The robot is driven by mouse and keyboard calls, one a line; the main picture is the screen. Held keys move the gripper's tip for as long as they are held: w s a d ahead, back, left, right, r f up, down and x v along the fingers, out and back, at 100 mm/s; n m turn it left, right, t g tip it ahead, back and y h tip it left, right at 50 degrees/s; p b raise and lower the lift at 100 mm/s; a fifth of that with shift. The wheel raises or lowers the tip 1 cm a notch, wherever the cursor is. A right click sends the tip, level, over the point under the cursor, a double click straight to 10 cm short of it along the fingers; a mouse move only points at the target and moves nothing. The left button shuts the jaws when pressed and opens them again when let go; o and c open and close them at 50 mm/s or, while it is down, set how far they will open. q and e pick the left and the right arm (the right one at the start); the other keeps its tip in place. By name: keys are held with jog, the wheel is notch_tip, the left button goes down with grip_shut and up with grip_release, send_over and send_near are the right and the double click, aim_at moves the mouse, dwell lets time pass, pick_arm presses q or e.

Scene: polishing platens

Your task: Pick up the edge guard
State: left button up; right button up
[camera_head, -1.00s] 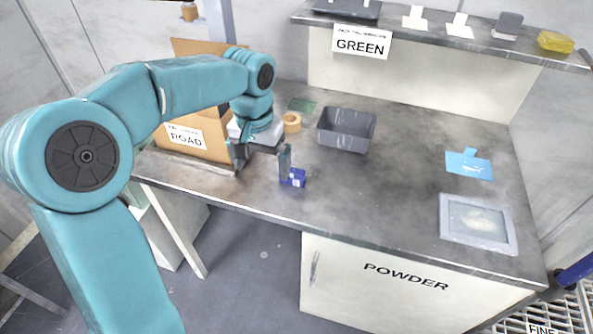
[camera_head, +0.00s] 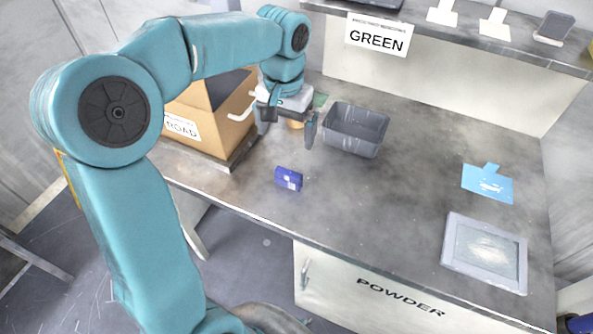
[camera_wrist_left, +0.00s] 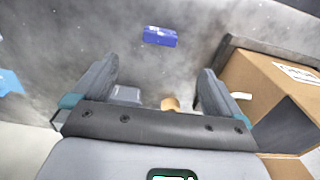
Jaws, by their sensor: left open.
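A small blue block (camera_head: 288,179) with a white label lies on the bench near its front edge. It also shows in the wrist view (camera_wrist_left: 160,37), beyond the fingertips. Nothing in view is marked as the edge guard, so I cannot tell for certain whether this block is it. My left gripper (camera_head: 286,138) is open and empty, above the bench and behind the block, apart from it. In the wrist view its two fingers (camera_wrist_left: 158,68) stand wide apart with nothing between the tips. My right gripper is not in view.
An open carton (camera_head: 197,105) stands left of my gripper. A tan roll (camera_head: 295,125) is partly hidden behind the fingers. A grey bin (camera_head: 356,130) stands to the right. A blue sheet (camera_head: 487,184) and a grey framed plate (camera_head: 484,254) lie further right. The middle bench is clear.

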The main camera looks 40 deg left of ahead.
pick_arm(q)
send_near(287, 174)
notch_tip(287, 174, down, 5)
jog(key=shift+s+d+f, duration=0.1)
jog(key=shift+s+f, duration=0.05)
jog(key=shift+f, duration=0.5)
notch_tip(287, 174, down, 4)
jog(key=shift+r, duration=0.1)
jog(key=shift+w+f, duration=0.25)
jog(key=shift+f, duration=0.2)
jog(key=shift+c, duration=0.3)
jog(key=c, duration=0.9)
